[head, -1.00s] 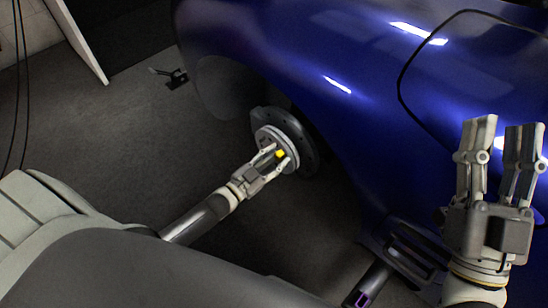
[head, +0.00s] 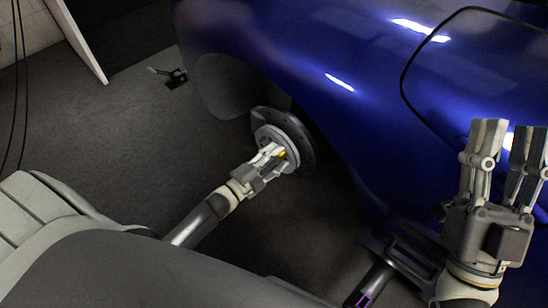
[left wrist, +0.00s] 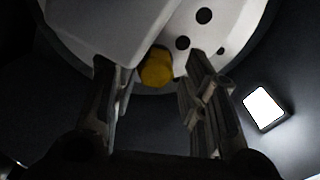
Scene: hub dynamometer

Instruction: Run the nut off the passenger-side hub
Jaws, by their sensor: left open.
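The yellow nut (head: 282,154) is at the centre of the hub (head: 297,132) in the wheel arch, partly hidden by my fingers in the head view. In the left wrist view the nut (left wrist: 156,67) shows in front of the pale hub face with dark holes (left wrist: 228,22). My left gripper (head: 275,152) is at the hub face, its fingers on either side of the nut. In the left wrist view, gaps show between the nut and the fingers of the open left gripper (left wrist: 150,75). My right gripper (head: 508,127) is open, empty and raised at the right, in front of the blue car.
The blue car body (head: 350,120) overhangs the hub and fills the upper right. A dark tool-like object with a purple mark (head: 368,292) is at the lower right. A small black stand (head: 175,77) is on the floor at the back left.

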